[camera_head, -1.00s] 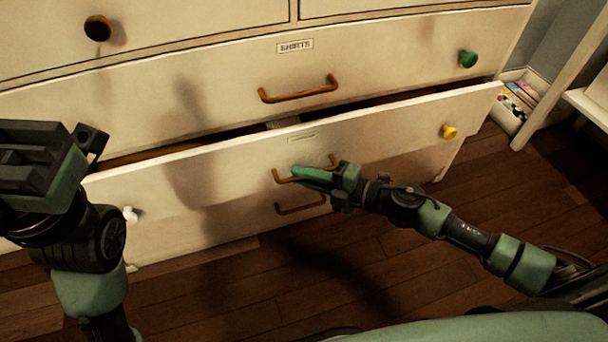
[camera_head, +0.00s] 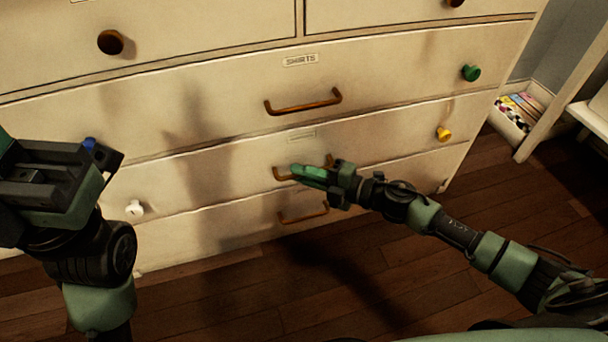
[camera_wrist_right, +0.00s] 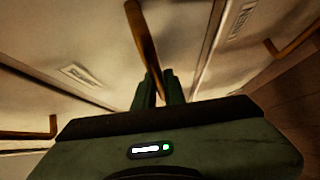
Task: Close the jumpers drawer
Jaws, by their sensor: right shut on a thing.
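The drawer below the shirts drawer (camera_head: 390,142) has a pale label too small to read, a white knob at left and a yellow knob at right. Its front looks flush with the chest, with no dark gap along its top edge. My right gripper (camera_head: 300,172) is shut on its brown bar handle (camera_head: 281,173). In the right wrist view the handle (camera_wrist_right: 141,40) runs between the green fingers (camera_wrist_right: 158,85). My left gripper (camera_head: 75,165) is at the far left, in front of the chest and away from the handle; its fingers are not clear.
The shirts drawer (camera_head: 220,95) above looks closed. Another drawer with a brown handle (camera_head: 303,214) is below. A white box with small coloured items (camera_head: 518,110) stands on the floor at right. The wooden floor (camera_head: 500,190) in front is mostly clear.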

